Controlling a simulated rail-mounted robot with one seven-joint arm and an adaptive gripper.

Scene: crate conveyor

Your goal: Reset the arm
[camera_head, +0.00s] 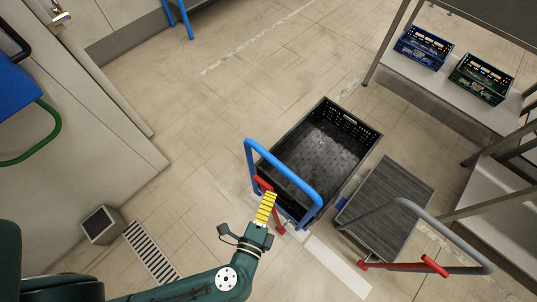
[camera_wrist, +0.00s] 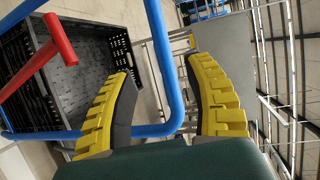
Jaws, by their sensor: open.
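My gripper (camera_head: 265,208) has yellow ridged fingers and reaches out at the end of my green arm, near the blue cart handle. I cannot tell whether any finger touches the handle.
A black crate (camera_head: 376,139) sits behind the blue handle. A grey flat cart (camera_head: 398,190) with a grey handle (camera_head: 445,225) stands to its right. Blue (camera_head: 424,46) and green (camera_head: 482,78) crates are on a shelf (camera_head: 440,88). Open floor lies left of the black crate.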

